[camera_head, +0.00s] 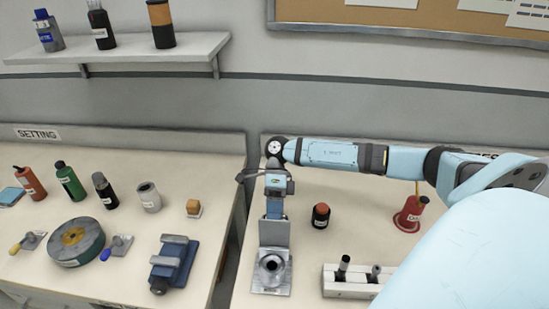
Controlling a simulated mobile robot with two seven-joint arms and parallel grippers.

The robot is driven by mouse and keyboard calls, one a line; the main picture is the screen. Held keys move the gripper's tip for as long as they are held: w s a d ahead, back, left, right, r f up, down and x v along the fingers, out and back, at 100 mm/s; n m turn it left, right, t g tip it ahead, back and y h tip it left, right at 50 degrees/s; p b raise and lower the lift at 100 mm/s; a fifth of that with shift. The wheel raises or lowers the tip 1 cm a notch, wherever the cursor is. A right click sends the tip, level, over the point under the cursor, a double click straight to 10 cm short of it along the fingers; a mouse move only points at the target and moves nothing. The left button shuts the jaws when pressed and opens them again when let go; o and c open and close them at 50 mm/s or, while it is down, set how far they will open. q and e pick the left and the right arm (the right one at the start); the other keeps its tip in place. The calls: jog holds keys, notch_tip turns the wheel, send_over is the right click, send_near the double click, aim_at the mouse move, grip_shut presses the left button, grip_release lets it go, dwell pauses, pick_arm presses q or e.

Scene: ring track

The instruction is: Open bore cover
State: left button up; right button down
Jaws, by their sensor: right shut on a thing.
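The bore fixture (283,287) is a grey metal block near the front left of the right-hand table. Its round dark bore shows uncovered from above. The bore cover (274,234) is a flat grey plate standing up behind the bore, at the fixture's back edge. My right gripper (275,213) points down from above and is shut on the cover's upper edge. The exact finger contact is too small to see clearly. My left gripper is not in view.
Further right are a red oil can (411,214) and a white block (345,290) holding dark pegs. A gap separates the left table, which holds a blue vise (174,262) and several bottles.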

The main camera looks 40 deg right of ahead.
jog(key=shift+s+a+f, duration=0.15)
jog(key=shift+s+f, duration=0.05)
jog(key=shift+f, duration=0.15)
jog(key=c, duration=1.2)
grip_release()
jog(key=shift+w, duration=0.1)
jog(key=b+v, duration=0.1)
jog(key=v, duration=1.3)
jog(key=shift+b, duration=0.35)
jog(key=shift+w+a, duration=0.1)
